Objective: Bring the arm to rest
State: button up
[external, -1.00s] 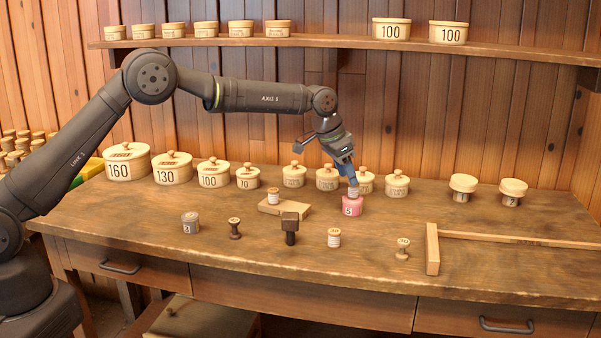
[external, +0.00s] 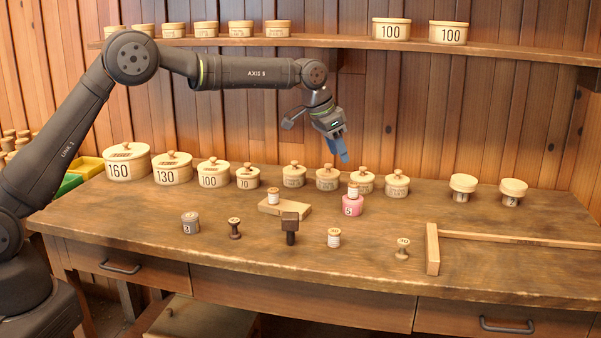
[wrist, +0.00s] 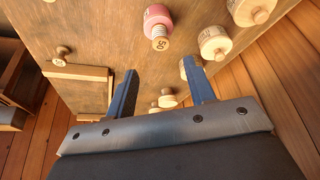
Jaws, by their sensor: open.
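My gripper (external: 339,158) hangs in the air above the back of the workbench, its blue fingers open and empty. In the wrist view the two fingers (wrist: 160,85) stand apart with nothing between them. A wooden spool (external: 353,191) sits on the pink spool marked 5 (external: 352,207), below and a little right of my gripper. The pink spool also shows in the wrist view (wrist: 157,17), with the wooden spool's end (wrist: 160,43) towards the camera.
Lidded round boxes (external: 172,170) line the back of the bench. Several small spools (external: 334,238) and a dark mallet-like block (external: 290,226) stand in front. A wooden spool rests on a small board (external: 284,209). A wooden bar frame (external: 433,250) lies at right. A shelf (external: 340,42) with boxes runs above.

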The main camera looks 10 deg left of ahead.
aim_at(350, 185)
jog(key=x, duration=1.2)
jog(key=shift+s+a, duration=0.1)
jog(key=shift+s, duration=0.1)
notch_tip(350, 185, up, 3)
jog(key=shift+f, duration=0.25)
jog(key=shift+r, duration=0.4)
